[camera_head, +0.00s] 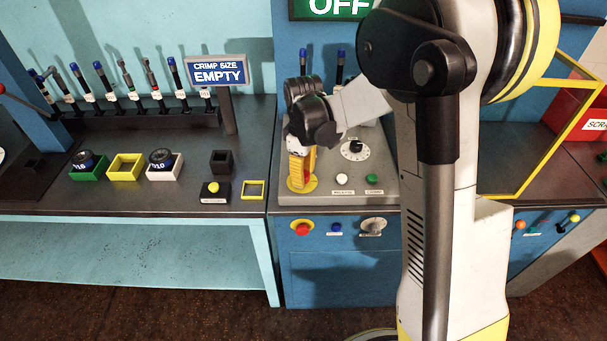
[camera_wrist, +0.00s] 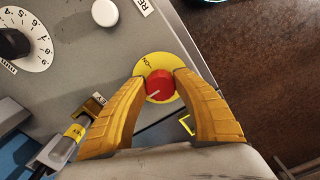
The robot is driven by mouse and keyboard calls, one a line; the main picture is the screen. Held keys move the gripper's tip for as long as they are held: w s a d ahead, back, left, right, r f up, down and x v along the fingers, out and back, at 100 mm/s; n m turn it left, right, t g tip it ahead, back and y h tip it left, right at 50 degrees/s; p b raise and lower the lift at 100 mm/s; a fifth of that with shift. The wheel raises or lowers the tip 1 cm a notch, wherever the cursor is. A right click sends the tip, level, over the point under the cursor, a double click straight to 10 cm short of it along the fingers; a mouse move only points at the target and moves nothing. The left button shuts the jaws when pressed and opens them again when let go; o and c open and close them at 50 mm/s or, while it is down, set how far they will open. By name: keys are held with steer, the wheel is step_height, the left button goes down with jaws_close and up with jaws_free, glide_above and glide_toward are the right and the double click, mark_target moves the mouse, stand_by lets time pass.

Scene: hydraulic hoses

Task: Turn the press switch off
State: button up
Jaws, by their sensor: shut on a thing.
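The press switch is a red round knob (camera_wrist: 159,84) on a yellow disc (camera_wrist: 160,58), seen in the wrist view. A pale mark on the knob points toward the lower left. Small lettering sits on the disc's upper left; I cannot read it surely. My gripper (camera_wrist: 160,77) has its orange fingers on both sides of the knob, shut on it. In the head view my gripper (camera_head: 300,182) reaches down to the yellow disc (camera_head: 291,188) at the panel's front left, and the knob is hidden. A green sign (camera_head: 335,8) above reads OFF.
A black dial (camera_head: 355,150), a white button (camera_head: 342,180) and a green button (camera_head: 371,180) share the panel. A red button (camera_head: 303,229) is on the front face below. A "CRIMP SIZE EMPTY" sign (camera_head: 219,71) stands left of the arm. Small boxes sit on the left bench.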

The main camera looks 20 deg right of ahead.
steer(key=o, duration=1.2)
steer(key=shift+r, duration=0.1)
step_height(320, 180, up, 12)
steer(key=shift+f, duration=0.1)
